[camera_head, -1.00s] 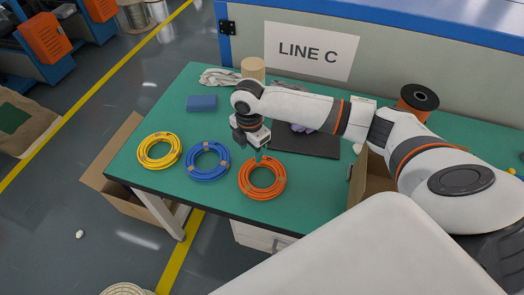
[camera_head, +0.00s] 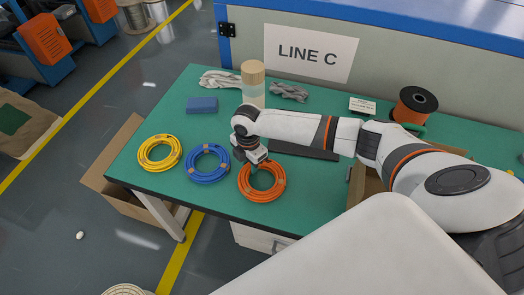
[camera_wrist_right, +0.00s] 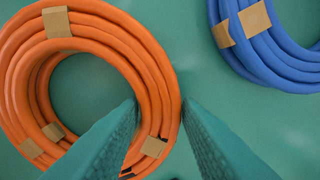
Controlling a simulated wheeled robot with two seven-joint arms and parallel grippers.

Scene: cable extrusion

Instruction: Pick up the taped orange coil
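The orange coil (camera_head: 264,195) lies flat on the green table, at the right end of a row of three coils. In the right wrist view the orange coil (camera_wrist_right: 22,70) fills the left side, with several tan tape bands around it. My right gripper (camera_head: 255,167) is low at the coil's far side. In the wrist view my right gripper (camera_wrist_right: 159,106) is open, one finger over the coil's hole and the other just outside its rim, with the ring between them. Contact cannot be told. My left gripper is not in view.
The blue coil (camera_head: 207,176) lies close to the left, with the yellow coil (camera_head: 159,165) beyond it. A blue block (camera_head: 202,104), a clear cylinder with a tan top (camera_head: 252,73) and an orange spool (camera_head: 411,104) stand farther back. The table's front edge is near the coils.

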